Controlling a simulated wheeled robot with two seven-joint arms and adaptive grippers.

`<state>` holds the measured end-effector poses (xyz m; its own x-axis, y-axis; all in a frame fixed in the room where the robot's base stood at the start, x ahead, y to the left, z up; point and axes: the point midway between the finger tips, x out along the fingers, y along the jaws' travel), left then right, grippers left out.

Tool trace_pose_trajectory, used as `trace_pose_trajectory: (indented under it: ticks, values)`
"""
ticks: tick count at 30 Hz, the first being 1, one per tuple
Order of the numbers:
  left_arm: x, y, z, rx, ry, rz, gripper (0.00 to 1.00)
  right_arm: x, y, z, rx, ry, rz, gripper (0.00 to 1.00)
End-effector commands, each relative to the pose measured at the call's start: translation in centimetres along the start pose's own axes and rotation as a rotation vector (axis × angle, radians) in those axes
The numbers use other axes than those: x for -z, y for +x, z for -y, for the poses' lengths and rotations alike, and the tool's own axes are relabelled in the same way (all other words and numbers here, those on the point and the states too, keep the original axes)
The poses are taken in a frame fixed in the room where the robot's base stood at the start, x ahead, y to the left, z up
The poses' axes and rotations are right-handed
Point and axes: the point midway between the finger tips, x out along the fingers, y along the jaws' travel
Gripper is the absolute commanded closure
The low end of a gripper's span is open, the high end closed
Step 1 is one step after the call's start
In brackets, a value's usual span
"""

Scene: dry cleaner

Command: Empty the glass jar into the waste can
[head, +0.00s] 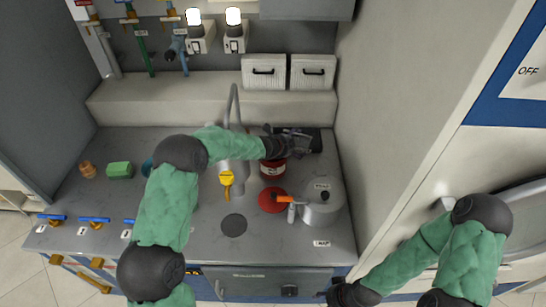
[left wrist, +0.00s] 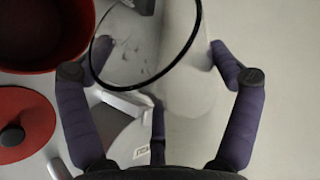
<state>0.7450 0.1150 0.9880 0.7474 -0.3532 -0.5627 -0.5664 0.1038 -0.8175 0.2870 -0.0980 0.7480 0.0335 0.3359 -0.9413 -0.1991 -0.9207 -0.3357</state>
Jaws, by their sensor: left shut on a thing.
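My left gripper (head: 292,143) is over the back right of the counter, just beyond the red waste can (head: 272,168). The left wrist view shows the fingers (left wrist: 158,105) on either side of the clear glass jar (left wrist: 182,85), with its dark round rim toward the top. The jar cannot be made out in the head view. The waste can (left wrist: 40,62) stands open at the upper left of the wrist view, close to the jar's rim. Its red lid (head: 271,201) lies on the counter in front of it. My right gripper (head: 345,293) is low at the counter's front; its fingers are unclear.
A grey metal pot (head: 322,208) with an orange-handled part stands right of the lid. A tap (head: 233,105) and yellow-tagged fitting (head: 227,179) are left of the can. A green block (head: 119,170) lies at left. A wall (head: 385,130) bounds the right.

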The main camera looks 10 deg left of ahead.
Motion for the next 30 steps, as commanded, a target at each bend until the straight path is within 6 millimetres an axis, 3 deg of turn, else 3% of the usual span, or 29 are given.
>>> trace_pose_trajectory:
  ticks: [20, 30]
  values:
    - [-0.7, 2.5, -3.5, -0.021, 0.055, 0.041, 0.53, 0.2, 6.2, -2.2, 0.0, 0.0, 0.0, 0.49]
    - [0.3, 2.6, -3.1, -0.05, 0.129, 0.092, 0.53, 0.3, 9.1, -3.2, 0.0, 0.0, 0.0, 0.49]
